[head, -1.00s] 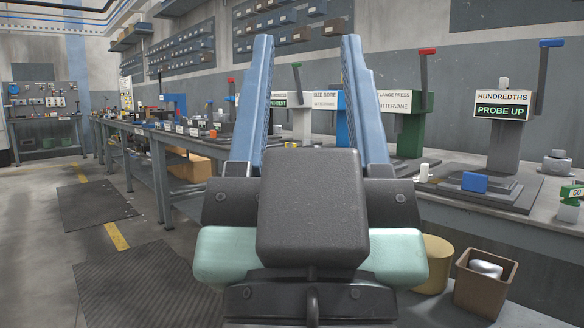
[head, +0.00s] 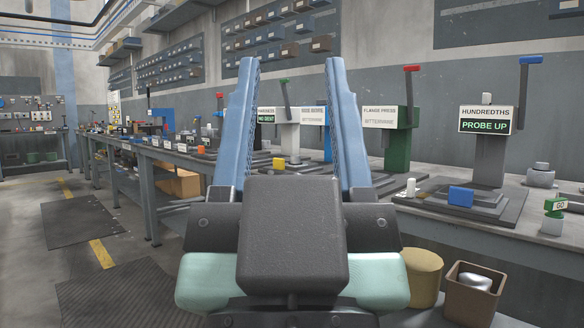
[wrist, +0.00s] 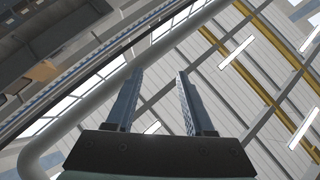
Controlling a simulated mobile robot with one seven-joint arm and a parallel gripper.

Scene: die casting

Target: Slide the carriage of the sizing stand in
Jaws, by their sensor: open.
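The sizing stand shows in the head view as a white sign reading like SIZE BORE (head: 312,115) above a narrow blue post (head: 328,145). It stands on the bench behind my right finger, which covers part of it. Its carriage cannot be made out. My gripper (head: 291,65) is raised in front of the bench, open and empty, with its two blue fingers pointing up. In the wrist view the open fingers (wrist: 159,75) have nothing between them but the ceiling behind.
The long bench (head: 190,155) carries neighbouring stands: a hardness stand (head: 290,140), a green flange press (head: 398,150) and a HUNDREDTHS gauge reading PROBE UP (head: 485,118). A brown bin (head: 470,302) and a tan round container (head: 424,275) stand at lower right. The floor at left is open, with dark mats (head: 80,222).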

